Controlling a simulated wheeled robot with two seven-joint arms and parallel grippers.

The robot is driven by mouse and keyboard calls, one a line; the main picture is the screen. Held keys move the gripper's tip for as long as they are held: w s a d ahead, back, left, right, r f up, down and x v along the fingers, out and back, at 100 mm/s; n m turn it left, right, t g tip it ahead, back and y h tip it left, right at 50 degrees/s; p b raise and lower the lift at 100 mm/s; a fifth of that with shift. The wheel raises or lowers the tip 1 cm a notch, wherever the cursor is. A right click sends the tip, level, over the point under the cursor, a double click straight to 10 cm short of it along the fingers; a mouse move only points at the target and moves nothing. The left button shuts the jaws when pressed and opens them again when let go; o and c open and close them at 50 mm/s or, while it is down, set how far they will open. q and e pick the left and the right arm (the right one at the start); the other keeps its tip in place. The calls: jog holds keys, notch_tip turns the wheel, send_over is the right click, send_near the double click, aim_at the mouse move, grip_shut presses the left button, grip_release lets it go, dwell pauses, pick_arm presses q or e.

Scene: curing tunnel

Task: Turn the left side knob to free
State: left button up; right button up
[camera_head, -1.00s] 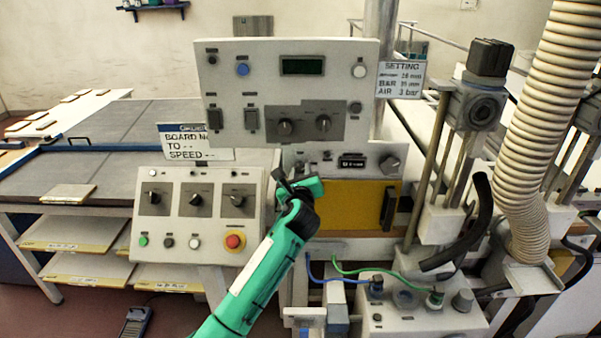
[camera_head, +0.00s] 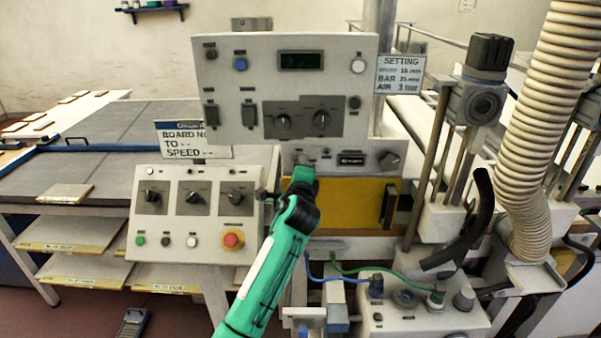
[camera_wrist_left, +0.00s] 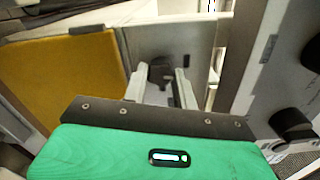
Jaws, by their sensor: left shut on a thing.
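The side knob (camera_wrist_left: 160,71) is dark and sits on a grey face beside the yellow panel in the left wrist view. My left gripper's pale fingers (camera_wrist_left: 160,84) stand on either side of it and are shut on it. In the head view my left gripper (camera_head: 302,176) is at the left edge of the yellow panel (camera_head: 345,206), below the main control panel. The green wrist hides the fingers and the held knob there, so its setting cannot be read. My right gripper is not in view.
The control console (camera_head: 194,214) with three knobs and a red stop button (camera_head: 232,240) stands close left of my gripper. The main panel (camera_head: 284,90) overhangs above. Blue and green hoses (camera_head: 400,276) run low to the right, near a ribbed duct (camera_head: 540,120).

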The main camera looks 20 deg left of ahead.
pick_arm(q)
jog(key=n, duration=0.2)
jog(key=shift+n+b, duration=0.3)
jog(key=shift+b, duration=0.05)
dwell(0.4)
jog(key=o, duration=1)
jog(key=shift+a, duration=0.1)
jog(key=shift+s, duration=0.15)
